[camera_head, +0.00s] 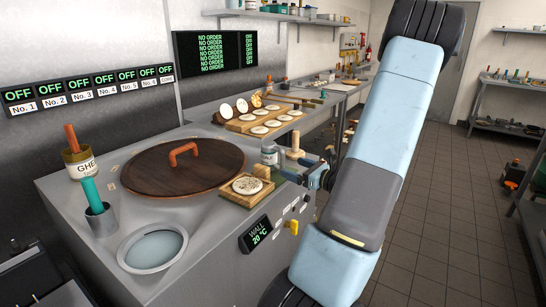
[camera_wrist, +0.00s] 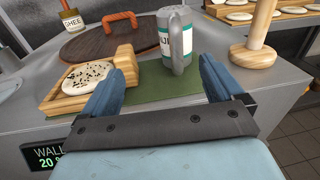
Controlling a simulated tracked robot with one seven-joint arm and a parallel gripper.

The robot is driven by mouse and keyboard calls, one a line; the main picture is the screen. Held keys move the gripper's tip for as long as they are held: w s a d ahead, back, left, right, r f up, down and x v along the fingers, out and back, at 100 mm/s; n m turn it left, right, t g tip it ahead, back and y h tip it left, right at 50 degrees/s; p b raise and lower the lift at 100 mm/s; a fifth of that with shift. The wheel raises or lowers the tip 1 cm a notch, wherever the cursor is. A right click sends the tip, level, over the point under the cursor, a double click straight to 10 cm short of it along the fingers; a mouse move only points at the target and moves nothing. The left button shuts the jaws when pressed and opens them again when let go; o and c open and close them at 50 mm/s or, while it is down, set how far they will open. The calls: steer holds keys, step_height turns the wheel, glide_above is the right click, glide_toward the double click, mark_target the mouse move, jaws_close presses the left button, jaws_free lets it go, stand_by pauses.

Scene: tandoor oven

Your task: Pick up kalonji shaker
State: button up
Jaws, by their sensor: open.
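The kalonji shaker (camera_wrist: 174,38) stands upright on a dark green mat (camera_wrist: 150,92) in the wrist view. It is a pale grey cylinder with a teal and white label that shows only the letters "JI". The shaker also shows in the head view (camera_head: 269,154), at the right edge of the oven top. My gripper (camera_wrist: 160,85) is open and empty, its two blue fingers spread. The shaker is ahead of the fingers, nearer the right one in the picture, and not between them. In the head view my gripper (camera_head: 316,178) is just right of the shaker, partly hidden.
A wooden board (camera_wrist: 57,99) with a seeded dough round is left of the shaker, close to the left finger. A wooden press (camera_wrist: 256,50) stands to the right. Behind are the round lid (camera_wrist: 99,42) with its orange handle and the ghee pot (camera_wrist: 72,20).

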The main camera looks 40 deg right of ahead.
mark_target(275, 156)
steer(key=shift+m+t+h, duration=0.3)
steer(key=shift+m+h, duration=0.3)
steer(key=shift+m, duration=0.1)
steer(key=w, duration=1.3)
steer(key=shift+f, duration=0.35)
steer(key=c, duration=1.5)
steer(key=shift+r, duration=0.15)
